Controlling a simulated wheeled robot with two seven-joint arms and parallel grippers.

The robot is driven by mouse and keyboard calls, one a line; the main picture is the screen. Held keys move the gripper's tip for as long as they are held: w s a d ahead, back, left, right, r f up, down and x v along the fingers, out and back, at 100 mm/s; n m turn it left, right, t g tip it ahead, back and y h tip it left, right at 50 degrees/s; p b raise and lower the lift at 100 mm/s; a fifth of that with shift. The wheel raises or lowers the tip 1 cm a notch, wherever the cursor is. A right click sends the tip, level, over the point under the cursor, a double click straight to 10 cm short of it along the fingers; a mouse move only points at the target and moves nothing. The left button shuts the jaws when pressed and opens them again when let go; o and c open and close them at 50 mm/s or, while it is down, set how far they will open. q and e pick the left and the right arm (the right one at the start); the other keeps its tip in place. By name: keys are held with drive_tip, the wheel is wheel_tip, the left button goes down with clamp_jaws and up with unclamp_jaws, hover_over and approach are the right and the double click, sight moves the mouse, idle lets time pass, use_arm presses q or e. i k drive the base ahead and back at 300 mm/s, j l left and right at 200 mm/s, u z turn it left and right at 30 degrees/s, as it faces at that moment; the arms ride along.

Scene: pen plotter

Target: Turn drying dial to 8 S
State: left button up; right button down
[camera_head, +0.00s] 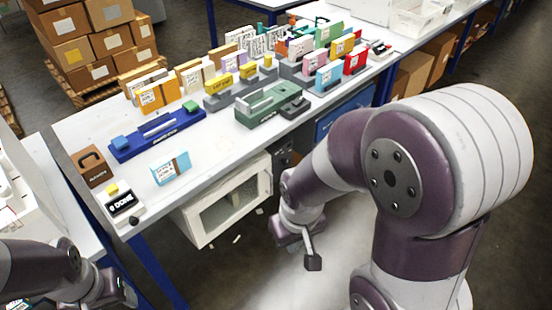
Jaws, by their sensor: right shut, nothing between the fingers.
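A white-framed cabinet with a window (228,203) hangs under the front of the white table. A dark panel (283,155) is just right of it, partly hidden by my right arm. I cannot make out a drying dial or any 8 S mark; the parts are too small or hidden. My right gripper (312,261) is shut and empty, pointing down, in front of and below the right end of the cabinet, apart from it in the picture. My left gripper (126,292) is at the bottom left edge, partly cut off; its jaws are unclear.
The white table (215,155) carries a blue fixture (158,133), a green plotter-like device (268,106), a light blue card box (170,168), a DONE sign (123,204) and several colored packets. A blue table leg (160,272) stands left of the cabinet. Stacked cartons (72,50) are behind.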

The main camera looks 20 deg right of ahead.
sight(285, 162)
drive_tip(key=i+l, duration=0.1)
drive_tip(key=l, duration=0.3)
drive_tip(key=i+l+z, duration=0.15)
drive_tip(key=l, duration=0.25)
drive_tip(key=i+l, duration=0.1)
drive_tip(key=l, duration=0.3)
drive_tip(key=i+l+z, duration=0.1)
drive_tip(key=l, duration=0.3)
drive_tip(key=i+l, duration=0.15)
drive_tip(key=l, duration=0.2)
drive_tip(key=i+l+z, duration=0.15)
drive_tip(key=l, duration=0.25)
